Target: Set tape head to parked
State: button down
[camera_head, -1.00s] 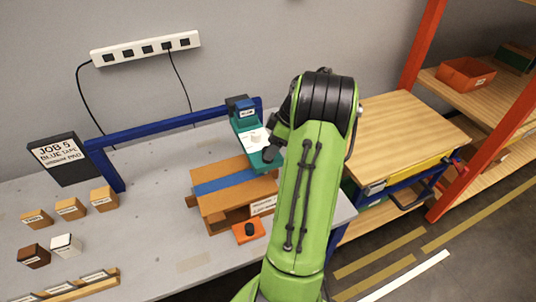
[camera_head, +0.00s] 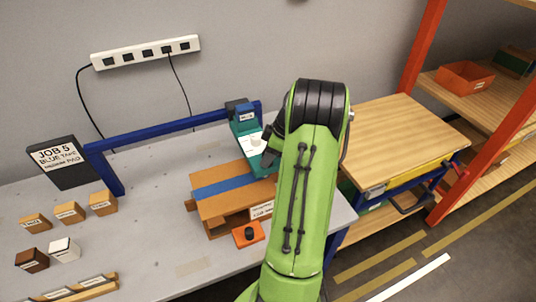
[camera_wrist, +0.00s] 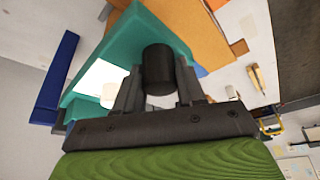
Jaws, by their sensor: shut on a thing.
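The tape head is a teal plate (camera_head: 243,128) with a white panel and a pale round knob, at the right end of the blue gantry rail (camera_head: 165,130). It stands over the back of the brown work block with a blue tape strip (camera_head: 222,185). In the wrist view the teal head (camera_wrist: 115,47) fills the upper middle. My gripper (camera_head: 270,150) is at the head's front end. In the wrist view my gripper (camera_wrist: 158,85) is shut around a black cylindrical handle (camera_wrist: 158,68) on the head. In the head view my fingers hide that handle.
An orange box with a black button (camera_head: 249,234) sits in front of the work block. A job sign (camera_head: 58,160), small labelled blocks (camera_head: 68,211) and a labelled wooden rack (camera_head: 80,289) are at left. A wooden bench (camera_head: 400,140) is at right.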

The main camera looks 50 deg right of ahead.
jog(key=w+a+b, duration=0.1)
jog(key=w+a, duration=0.6)
jog(key=a, duration=0.6)
jog(key=w+a+b, duration=0.1)
jog(key=w+a, duration=0.7)
jog(key=a, duration=0.5)
jog(key=w+a+b, duration=0.1)
jog(key=w+a, duration=0.7)
jog(key=a, duration=0.6)
jog(key=shift+w+b, duration=0.2)
jog(key=shift+b, duration=0.2)
jog(key=shift+f, duration=0.1)
jog(key=c, duration=0.7)
grip_release()
jog(key=shift+w+a, duration=0.1)
jog(key=p+v, duration=0.1)
jog(key=v, duration=1.5)
jog(key=shift+p, duration=0.35)
